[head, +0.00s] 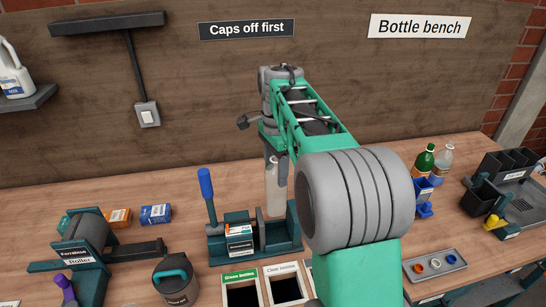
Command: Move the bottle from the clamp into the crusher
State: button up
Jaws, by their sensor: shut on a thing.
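A pale, clear bottle (276,187) is upright near the middle of the bench in the head view. My gripper (271,157) is shut on its upper part from above, and the arm partly hides the fingers. The bottle's lower end is within the outline of a teal device (287,236) with a blue-handled lever (206,185) and a grey plate (260,226). This looks like the crusher, but its label is too small to read. I cannot tell whether the bottle touches its floor. I cannot clearly make out a separate clamp.
A roller (85,232) and a lidded grey container (176,278) stand left. Labelled bins (242,276) are in front of the teal device. A green bottle (425,160), a clear bottle (444,161) and a tray of caps (434,266) are right. My arm hides the bench's middle right.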

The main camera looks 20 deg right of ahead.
jog(key=shift+s+f+b, duration=0.15)
jog(key=shift+f+b, duration=0.05)
jog(key=shift+b, duration=0.15)
jog(key=f+b, duration=0.9)
jog(key=f, duration=0.2)
jog(key=shift+d+f+b, duration=0.15)
jog(key=shift+d+b, duration=0.05)
jog(key=shift+b, duration=0.15)
jog(key=shift+f+b, duration=0.4)
jog(key=shift+f, duration=0.1)
jog(key=shift+a+f, duration=0.1)
jog(key=shift+f, duration=0.05)
jog(key=shift+f, duration=0.7)
jog(key=o, duration=1.8)
